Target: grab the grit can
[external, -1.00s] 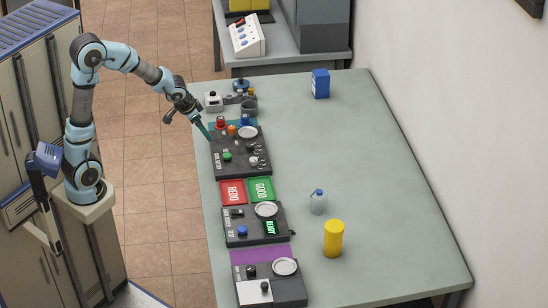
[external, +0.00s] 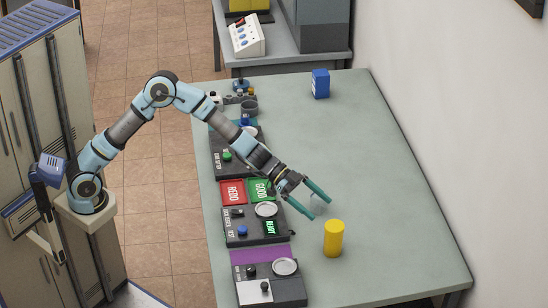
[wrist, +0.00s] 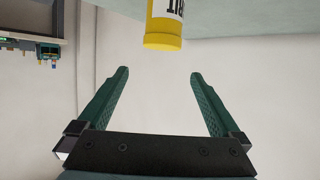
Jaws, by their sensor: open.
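The grit can is a yellow cylinder (external: 334,239) standing upright on the table, right of the front consoles. In the wrist view the can (wrist: 164,32) shows at the top centre, with part of a white label and dark letters; its upper part in that picture is cut off. My gripper (external: 322,207) is open and empty, with green fingers spread, just behind and left of the can in the external view. In the wrist view the fingers (wrist: 160,75) are apart and the can lies beyond their tips, not between them.
A row of dark consoles (external: 238,232) with dishes and buttons runs along the table's left edge. Red (external: 232,192) and green (external: 258,186) pads lie among them. A blue box (external: 320,84) stands at the back. The table's right side (external: 400,200) is clear.

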